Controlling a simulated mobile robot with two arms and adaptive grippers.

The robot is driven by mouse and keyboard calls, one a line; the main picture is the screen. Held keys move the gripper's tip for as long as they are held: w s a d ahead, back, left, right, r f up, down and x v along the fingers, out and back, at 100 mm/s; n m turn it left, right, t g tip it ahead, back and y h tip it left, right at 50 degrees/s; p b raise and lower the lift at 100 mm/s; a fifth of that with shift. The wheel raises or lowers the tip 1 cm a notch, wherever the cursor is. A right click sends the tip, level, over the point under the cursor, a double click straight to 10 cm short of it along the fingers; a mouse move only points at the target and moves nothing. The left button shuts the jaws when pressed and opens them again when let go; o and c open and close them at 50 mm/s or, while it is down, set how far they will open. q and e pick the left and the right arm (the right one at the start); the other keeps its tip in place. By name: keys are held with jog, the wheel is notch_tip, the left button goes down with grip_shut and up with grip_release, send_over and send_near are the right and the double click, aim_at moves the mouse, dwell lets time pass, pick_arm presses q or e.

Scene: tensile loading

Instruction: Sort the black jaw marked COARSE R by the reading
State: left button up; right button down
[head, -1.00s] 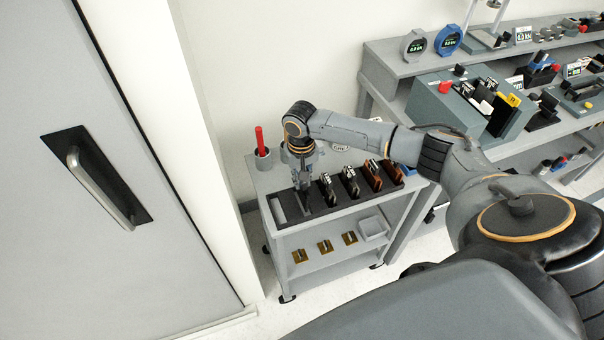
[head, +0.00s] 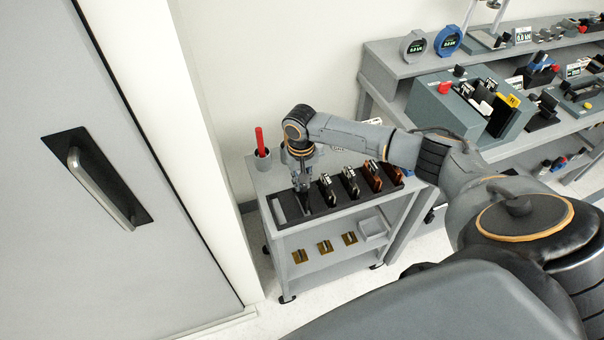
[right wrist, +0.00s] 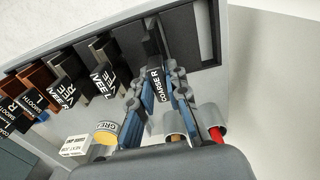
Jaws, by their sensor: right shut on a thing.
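My right gripper (head: 301,187) points down at the left part of the black rack (head: 330,207) on the small cart. In the right wrist view the right gripper (right wrist: 155,82) is shut on the black jaw marked COARSE R (right wrist: 153,88). The jaw stands between the fingers, its label facing the camera, and its far end is at the rack (right wrist: 180,60). I cannot tell how deep it sits in its slot. In the head view the gripper hides most of this jaw. My left gripper is not in view.
An empty slot (head: 279,209) is at the rack's left end. A red marker (head: 260,140) stands in a cup behind. A bench with a grey-green box (head: 437,108) is at right.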

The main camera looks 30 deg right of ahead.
jog(key=shift+f+b, duration=0.5)
jog(key=shift+f, duration=0.95)
jog(key=c, duration=1.3)
grip_release()
jog(key=shift+o, duration=0.2)
jog(key=shift+s+f, duration=0.1)
notch_tip(320, 180, up, 12)
jog(key=shift+a+r, duration=0.1)
jog(key=shift+a, duration=0.05)
